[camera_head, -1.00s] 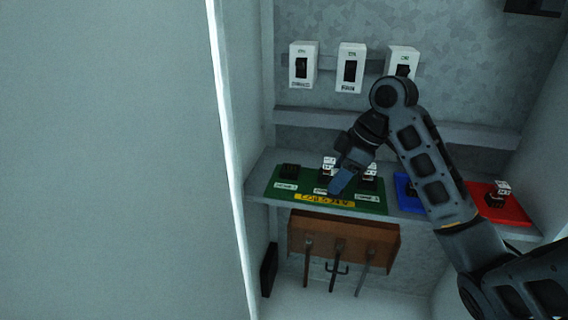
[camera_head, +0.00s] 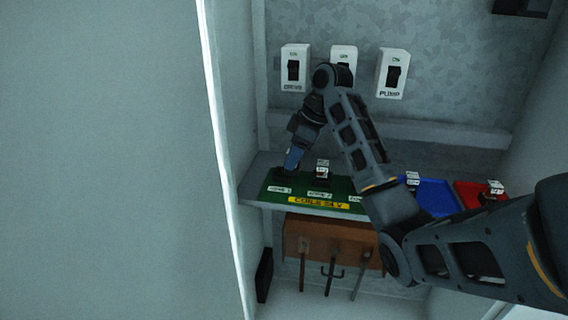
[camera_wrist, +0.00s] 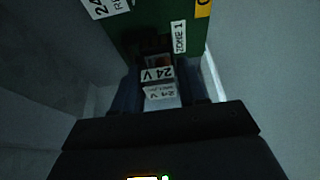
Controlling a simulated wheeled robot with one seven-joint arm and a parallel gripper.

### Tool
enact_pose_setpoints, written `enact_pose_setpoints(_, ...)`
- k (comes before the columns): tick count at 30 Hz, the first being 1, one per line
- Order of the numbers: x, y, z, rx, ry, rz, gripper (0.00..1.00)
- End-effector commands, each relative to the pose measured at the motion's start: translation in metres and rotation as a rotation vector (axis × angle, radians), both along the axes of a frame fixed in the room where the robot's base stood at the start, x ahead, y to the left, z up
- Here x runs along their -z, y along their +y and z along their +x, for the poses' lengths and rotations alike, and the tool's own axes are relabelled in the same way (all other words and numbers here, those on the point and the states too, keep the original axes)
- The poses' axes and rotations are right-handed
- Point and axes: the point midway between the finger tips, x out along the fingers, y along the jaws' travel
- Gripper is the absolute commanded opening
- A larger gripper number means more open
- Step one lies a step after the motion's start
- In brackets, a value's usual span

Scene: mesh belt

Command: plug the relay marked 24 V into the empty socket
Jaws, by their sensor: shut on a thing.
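My gripper (camera_head: 291,163) is at the left end of the green board (camera_head: 341,188), over the ZONE 1 place. In the wrist view my gripper (camera_wrist: 159,88) is shut on a relay (camera_wrist: 157,75) with white labels reading 24 V. The dark socket (camera_wrist: 153,45) by the ZONE 1 label lies just beyond the relay. I cannot tell whether the relay's pins touch or enter it; in the head view the gripper hides it. Another relay (camera_head: 322,171) stands upright in the ZONE 2 place. My arm hides most of the ZONE 3 place.
A blue tray (camera_head: 437,199) with a relay (camera_head: 412,180) and a red tray (camera_head: 468,190) with a relay (camera_head: 492,191) are to the right. Switches, including one marked PUMP (camera_head: 392,74), are on the back wall. The cabinet's side wall is close on the left.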

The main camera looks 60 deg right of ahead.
Motion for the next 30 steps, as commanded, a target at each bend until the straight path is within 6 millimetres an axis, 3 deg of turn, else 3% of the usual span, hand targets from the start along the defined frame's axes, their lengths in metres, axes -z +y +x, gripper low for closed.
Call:
enact_pose_setpoints(3, 0.002, -0.006, 0.020, -0.002, -0.001, 0.000, 0.07)
enact_pose_setpoints(8, 0.000, -0.012, 0.036, -0.001, 0.000, 0.001, 0.07)
enact_pose_setpoints(13, 0.008, -0.013, 0.037, 0.000, 0.001, 0.002, 0.07)
enact_pose_setpoints(19, 0.032, -0.013, 0.037, 0.001, 0.001, 0.002, 0.07)
enact_pose_setpoints(25, 0.036, -0.013, 0.037, 0.000, -0.001, 0.000, 0.07)
enact_pose_setpoints(26, 0.036, -0.013, 0.037, 0.000, -0.001, 0.001, 0.44)
enact_pose_setpoints(30, 0.036, -0.013, 0.037, 0.000, -0.001, 0.000, 0.58)
